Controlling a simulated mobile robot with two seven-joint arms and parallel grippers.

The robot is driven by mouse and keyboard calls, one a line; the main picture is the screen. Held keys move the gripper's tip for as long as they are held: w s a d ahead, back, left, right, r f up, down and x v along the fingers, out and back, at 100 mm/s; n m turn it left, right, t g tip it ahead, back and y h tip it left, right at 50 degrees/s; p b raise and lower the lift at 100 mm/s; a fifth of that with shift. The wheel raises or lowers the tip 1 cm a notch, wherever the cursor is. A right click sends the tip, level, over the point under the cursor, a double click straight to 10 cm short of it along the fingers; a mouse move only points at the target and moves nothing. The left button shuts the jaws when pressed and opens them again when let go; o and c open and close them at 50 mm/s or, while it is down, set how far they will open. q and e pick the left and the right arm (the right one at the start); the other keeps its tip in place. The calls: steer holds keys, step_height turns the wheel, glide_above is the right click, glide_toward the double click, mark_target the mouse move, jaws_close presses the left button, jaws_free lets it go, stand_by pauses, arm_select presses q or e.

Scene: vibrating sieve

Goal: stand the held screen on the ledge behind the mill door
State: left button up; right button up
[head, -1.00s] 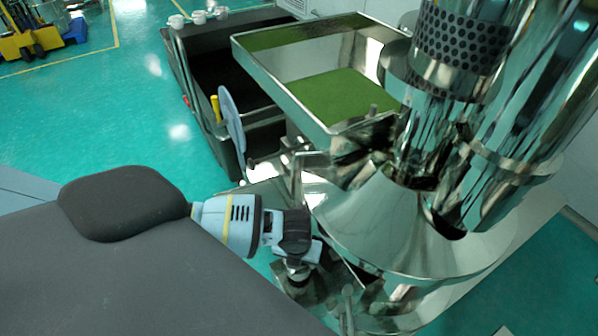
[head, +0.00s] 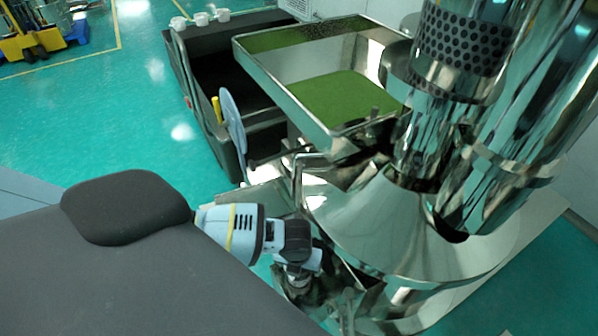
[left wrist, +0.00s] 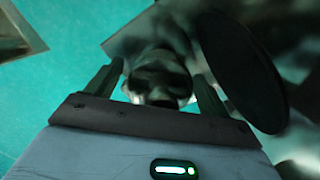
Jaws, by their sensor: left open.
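My left gripper (head: 302,268) is beside the lower part of the steel machine (head: 380,225); its fingertips are hard to see there. In the left wrist view its two fingers (left wrist: 158,88) are apart, with a shiny rounded metal part (left wrist: 160,75) between or beyond them. I cannot tell whether they touch it. A dark round disc (left wrist: 242,70) shows just right of the fingers; I cannot tell whether it is the screen. No held screen can be made out. The mill door and its ledge cannot be told apart among the reflective steel parts. My right gripper is not in view.
A steel tray with green material (head: 345,98) projects from the machine. Behind it stands a dark cart (head: 190,85) with white cups (head: 200,19) and a pale blue disc (head: 232,130) at its side. Open green floor (head: 100,120) lies left.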

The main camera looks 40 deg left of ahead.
arm_select(q)
steer(key=r, duration=0.3)
steer(key=s+r+p, duration=0.1)
steer(key=r, duration=0.3)
steer(key=r+p, duration=0.1)
steer(key=r, duration=0.3)
steer(key=shift+s+d, duration=0.2)
steer(key=shift+d, duration=0.1)
steer(key=shift+s+r, duration=0.15)
steer(key=shift+r, duration=0.45)
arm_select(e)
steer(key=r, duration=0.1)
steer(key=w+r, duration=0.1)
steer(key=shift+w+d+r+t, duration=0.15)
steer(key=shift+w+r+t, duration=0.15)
arm_select(q)
steer(key=shift+d, duration=0.15)
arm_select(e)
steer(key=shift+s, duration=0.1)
